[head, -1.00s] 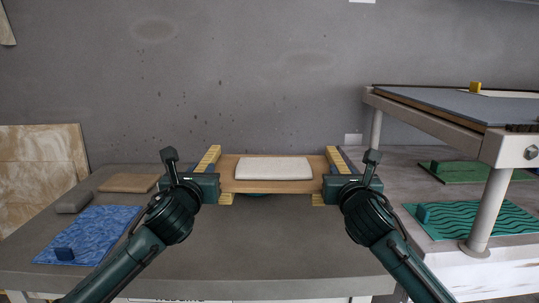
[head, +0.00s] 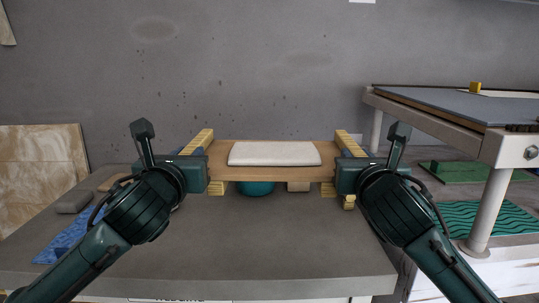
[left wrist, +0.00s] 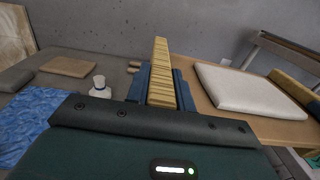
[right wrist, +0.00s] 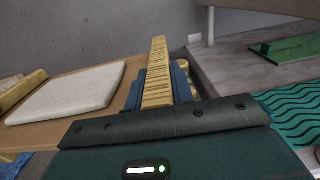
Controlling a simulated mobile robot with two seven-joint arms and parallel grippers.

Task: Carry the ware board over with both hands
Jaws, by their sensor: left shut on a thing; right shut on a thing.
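The ware board (head: 270,174) is a light wooden plank with a yellow grip block at each end. A pale flat slab (head: 274,153) lies on it. My left gripper (head: 202,165) is shut on the board's left yellow block, which shows between the fingers in the left wrist view (left wrist: 161,80). My right gripper (head: 345,165) is shut on the right yellow block, also seen in the right wrist view (right wrist: 159,80). The board looks level and raised above the grey table. The slab also shows in the left wrist view (left wrist: 248,90).
A teal round object (head: 257,188) stands below and behind the board. A grey block (head: 74,202), a brown slab (left wrist: 70,67), a blue mat (head: 62,240) and a white bottle (left wrist: 100,88) are at left. A teal wavy mat (head: 474,217) and metal-legged stand (head: 489,205) are at right. The table front is clear.

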